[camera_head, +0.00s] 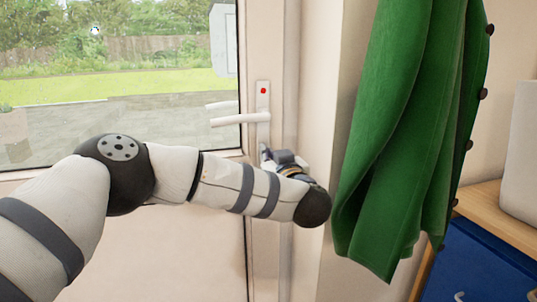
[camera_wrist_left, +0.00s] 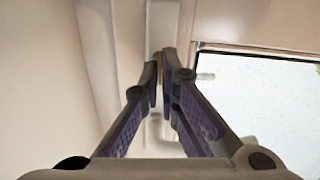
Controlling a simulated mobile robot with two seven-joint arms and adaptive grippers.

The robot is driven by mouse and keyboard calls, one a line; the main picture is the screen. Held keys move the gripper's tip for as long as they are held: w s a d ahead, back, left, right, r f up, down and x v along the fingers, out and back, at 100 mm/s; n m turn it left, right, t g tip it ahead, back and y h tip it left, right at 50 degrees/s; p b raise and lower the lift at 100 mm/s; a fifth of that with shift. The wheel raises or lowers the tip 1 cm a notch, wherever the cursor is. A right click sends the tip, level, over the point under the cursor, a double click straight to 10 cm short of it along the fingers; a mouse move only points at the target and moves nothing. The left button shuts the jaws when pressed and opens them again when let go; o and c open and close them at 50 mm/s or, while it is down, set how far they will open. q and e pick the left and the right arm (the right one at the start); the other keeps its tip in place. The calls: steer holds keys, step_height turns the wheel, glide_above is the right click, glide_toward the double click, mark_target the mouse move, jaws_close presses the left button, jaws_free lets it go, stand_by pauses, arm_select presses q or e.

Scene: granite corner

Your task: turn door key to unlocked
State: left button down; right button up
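The door's lock plate (camera_head: 263,100) is a pale upright strip with a red dot near its top and a white lever handle (camera_head: 240,120). My left gripper (camera_head: 270,156) is at the lower part of this plate, below the handle, partly hidden by my own wrist. In the left wrist view its two purple-and-dark fingers (camera_wrist_left: 160,72) nearly meet in front of the plate. A thin brownish-gold edge, which looks like the door key (camera_wrist_left: 160,64), shows between the fingertips. The keyhole is hidden. My right gripper is not in view.
A green coat (camera_head: 405,130) hangs just right of my left wrist, close to it. A blue cabinet (camera_head: 480,265) with a wooden top stands at the lower right. The door's window (camera_head: 120,70) looks onto a garden.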

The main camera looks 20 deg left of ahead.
arm_select(q)
steer(key=shift+a+f+n+p, duration=0.1)
steer(key=shift+n+p, duration=0.65)
steer(key=shift+n, duration=3.5)
steer(key=shift+f+n+p, duration=0.1)
steer(key=shift+n+p, duration=0.65)
steer(key=shift+n, duration=3.5)
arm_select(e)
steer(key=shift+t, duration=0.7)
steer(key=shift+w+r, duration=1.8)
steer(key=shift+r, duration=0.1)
arm_select(q)
steer(key=c, duration=1.8)
jaws_free()
steer(key=shift+c, duration=0.2)
steer(key=v, duration=1.2)
